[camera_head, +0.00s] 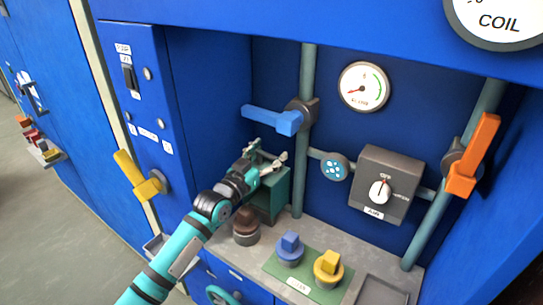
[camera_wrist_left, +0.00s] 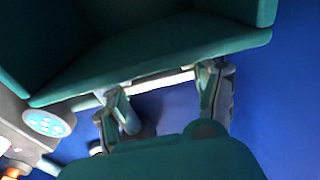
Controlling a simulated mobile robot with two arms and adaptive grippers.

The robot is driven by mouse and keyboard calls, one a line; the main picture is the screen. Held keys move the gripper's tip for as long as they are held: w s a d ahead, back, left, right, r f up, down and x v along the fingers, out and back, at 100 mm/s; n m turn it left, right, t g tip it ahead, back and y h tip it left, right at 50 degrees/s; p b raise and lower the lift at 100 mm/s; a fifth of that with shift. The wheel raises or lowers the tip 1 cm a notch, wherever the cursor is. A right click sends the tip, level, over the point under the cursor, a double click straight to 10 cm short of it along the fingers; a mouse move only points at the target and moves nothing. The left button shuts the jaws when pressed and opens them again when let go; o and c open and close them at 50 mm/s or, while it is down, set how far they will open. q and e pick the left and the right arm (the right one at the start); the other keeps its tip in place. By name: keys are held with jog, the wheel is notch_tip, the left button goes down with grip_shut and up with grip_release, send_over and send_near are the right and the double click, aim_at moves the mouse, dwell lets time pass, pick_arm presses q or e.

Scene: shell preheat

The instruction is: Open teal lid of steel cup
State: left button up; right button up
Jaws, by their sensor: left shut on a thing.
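My left gripper (camera_head: 270,153) reaches in from the lower left, in front of the back wall at the top of a dark teal box (camera_head: 281,192). I make out no steel cup body clearly. My right gripper is out of view.
A brown knob (camera_head: 245,222) stands close below my arm. Blue (camera_head: 290,249) and yellow (camera_head: 328,267) knobs stand on a green mat (camera_head: 313,287). A blue lever (camera_head: 272,118) juts out above the gripper, and a yellow lever (camera_head: 137,176) is left of the arm.

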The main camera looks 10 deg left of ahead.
pick_arm(q)
jog(key=v, duration=0.1)
jog(key=p+v, duration=0.2)
jog(key=shift+s+a+r, duration=0.1)
jog(key=shift+s+r, duration=0.1)
jog(key=shift+r, duration=0.05)
jog(key=shift+s+a+r, duration=0.1)
jog(key=shift+s+a, duration=0.05)
jog(key=shift+s, duration=0.15)
jog(key=o, duration=1.4)
jog(key=shift+w, duration=0.15)
jog(key=v, duration=1.2)
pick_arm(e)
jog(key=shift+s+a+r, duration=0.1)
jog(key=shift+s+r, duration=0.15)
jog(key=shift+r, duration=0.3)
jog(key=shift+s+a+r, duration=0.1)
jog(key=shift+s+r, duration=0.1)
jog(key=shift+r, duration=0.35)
